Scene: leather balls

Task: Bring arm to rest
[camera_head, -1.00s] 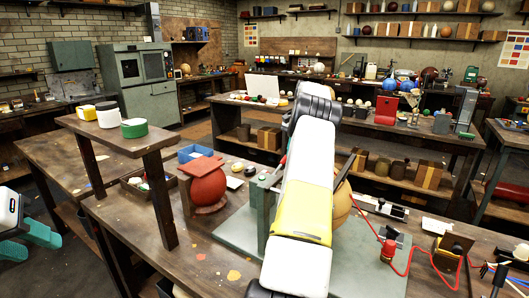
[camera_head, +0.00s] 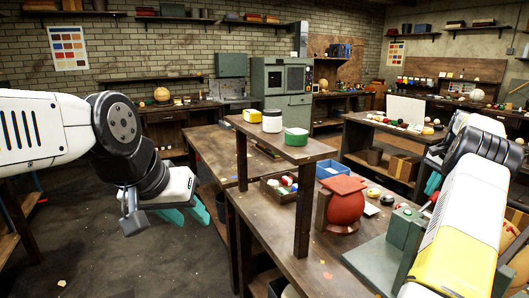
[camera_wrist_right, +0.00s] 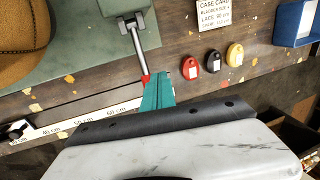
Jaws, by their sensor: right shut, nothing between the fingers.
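My left arm (camera_head: 60,135) reaches in from the left in the head view. Its gripper (camera_head: 187,214) hangs over the floor, left of the workbench, with its teal fingers apart and nothing seen between them. My right arm (camera_head: 465,225) stretches over the bench at the right. Its gripper (camera_head: 432,184) is mostly hidden behind the arm, with only a bit of teal showing. In the right wrist view the teal fingers (camera_wrist_right: 157,93) are together and empty, above the bench top near a red-and-metal rod (camera_wrist_right: 137,45).
A raised shelf (camera_head: 280,143) holds yellow, white and green tins. A tan ball (camera_wrist_right: 22,45), coloured tags (camera_wrist_right: 214,62) and a blue tray (camera_wrist_right: 293,22) lie near the right gripper. Floor (camera_head: 130,265) below the left gripper is clear.

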